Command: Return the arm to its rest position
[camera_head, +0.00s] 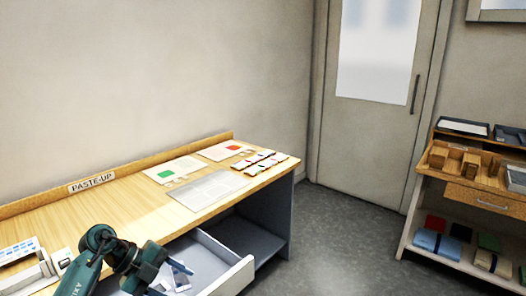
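My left arm, dark teal, comes in at the bottom left and bends over the open drawer (238,276) of the paste-up table (135,199). Its end, my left gripper (158,273), is low over the drawer's left part. Its fingers are too small and crowded to tell open from shut. Small pale pieces (181,279) show in the drawer beside it; I cannot tell whether it touches them. My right arm and gripper are not in view.
Sheets with a green patch (166,174) and a red patch (233,148), a grey sheet (208,190) and several small cards (262,161) lie on the table. White items (22,262) stand at its left end. A shelf unit (462,196) stands right. Floor between is clear.

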